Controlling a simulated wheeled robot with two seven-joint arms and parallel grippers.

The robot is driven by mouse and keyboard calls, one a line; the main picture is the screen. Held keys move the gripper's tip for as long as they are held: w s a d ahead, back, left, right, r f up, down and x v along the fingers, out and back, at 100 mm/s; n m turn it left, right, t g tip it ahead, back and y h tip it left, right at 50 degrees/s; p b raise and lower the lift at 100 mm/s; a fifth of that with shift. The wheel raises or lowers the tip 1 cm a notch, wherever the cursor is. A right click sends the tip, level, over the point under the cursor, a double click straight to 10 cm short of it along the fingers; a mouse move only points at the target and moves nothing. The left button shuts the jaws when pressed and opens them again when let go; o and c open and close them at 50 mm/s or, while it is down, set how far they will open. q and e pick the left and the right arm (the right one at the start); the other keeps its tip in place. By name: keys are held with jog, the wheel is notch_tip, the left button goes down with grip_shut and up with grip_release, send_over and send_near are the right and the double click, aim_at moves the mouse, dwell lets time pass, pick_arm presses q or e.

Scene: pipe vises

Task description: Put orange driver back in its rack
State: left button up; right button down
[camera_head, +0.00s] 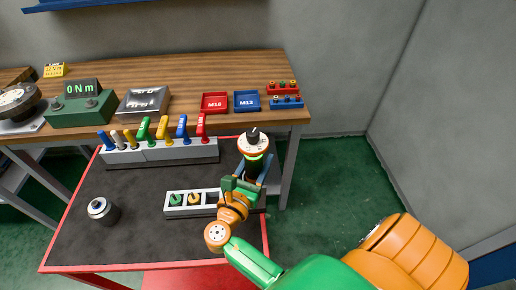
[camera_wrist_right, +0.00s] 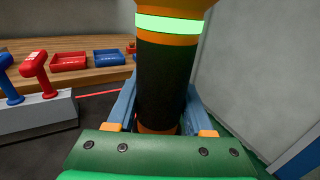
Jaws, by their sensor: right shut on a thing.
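My right gripper (camera_head: 245,183) is shut on the orange driver (camera_head: 254,146), a thick black cylinder with orange bands, a glowing green ring and a pale top. The right wrist view shows the driver (camera_wrist_right: 166,75) upright between the blue fingers (camera_wrist_right: 160,115); its top is cut off there. In the head view it is beyond the right end of a small light rack (camera_head: 182,211) holding a green and a yellow-orange ring-shaped piece. My arm hides the rack's right end. A long grey rack (camera_head: 160,153) behind holds several coloured handles. My left gripper is not in view.
A dark cylinder with a pale top (camera_head: 103,211) stands at the left of the dark, red-edged bench (camera_head: 130,240). The wooden table (camera_head: 190,65) behind carries a red tray (camera_head: 215,103), a blue tray (camera_head: 247,101) and a torque meter (camera_head: 82,105). Bare bench lies at front left.

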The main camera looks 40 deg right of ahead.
jog(key=shift+s+f, duration=0.1)
jog(key=shift+f, duration=0.05)
dwell(0.8)
jog(key=shift+c, duration=1.1)
grip_release()
